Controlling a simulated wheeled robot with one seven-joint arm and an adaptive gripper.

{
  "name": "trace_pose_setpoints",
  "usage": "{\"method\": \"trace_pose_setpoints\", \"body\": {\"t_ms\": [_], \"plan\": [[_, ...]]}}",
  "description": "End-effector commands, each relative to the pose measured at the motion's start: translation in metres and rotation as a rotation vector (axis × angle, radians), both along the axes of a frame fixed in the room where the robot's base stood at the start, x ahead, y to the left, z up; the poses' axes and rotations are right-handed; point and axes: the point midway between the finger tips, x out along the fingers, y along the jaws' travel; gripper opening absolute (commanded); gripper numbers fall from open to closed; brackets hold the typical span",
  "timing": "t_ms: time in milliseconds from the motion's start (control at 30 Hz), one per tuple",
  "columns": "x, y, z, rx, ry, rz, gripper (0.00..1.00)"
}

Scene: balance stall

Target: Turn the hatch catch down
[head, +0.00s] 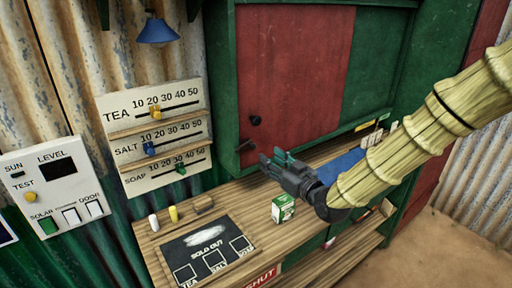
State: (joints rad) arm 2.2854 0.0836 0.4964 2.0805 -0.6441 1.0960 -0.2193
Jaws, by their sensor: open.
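The hatch (290,70) is a dark red panel in a green frame, with a dark green panel to its right. A round black knob (255,120) sits low on the red panel's left side. A small dark piece (246,145) is just below it near the frame's lower left corner. I cannot tell for sure which of these is the catch, or how it is turned. My gripper (271,158) is open and empty, its fingers pointing left towards the small dark piece. It appears to be apart from both.
A wooden counter (170,240) runs below the hatch. A green and white box (283,208) stands under my gripper. A black "SOLD OUT" board (205,240) lies at the front left. Slider board (160,133) and switch panel (50,185) hang on the left wall.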

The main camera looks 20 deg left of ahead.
Motion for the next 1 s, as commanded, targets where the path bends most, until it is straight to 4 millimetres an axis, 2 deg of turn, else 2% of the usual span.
{"method": "trace_pose_setpoints", "body": {"t_ms": [300,500,700,967,1000], "plan": [[0.032,0.041,0.002,-0.002,0.001,0.000,0.41],[0.046,0.060,0.001,-0.001,0.001,0.000,0.41],[0.052,0.067,0.000,-0.002,0.001,0.000,0.41],[0.053,0.068,-0.001,-0.001,0.002,0.000,0.41],[0.053,0.068,-0.001,-0.001,0.002,0.000,0.37]]}}
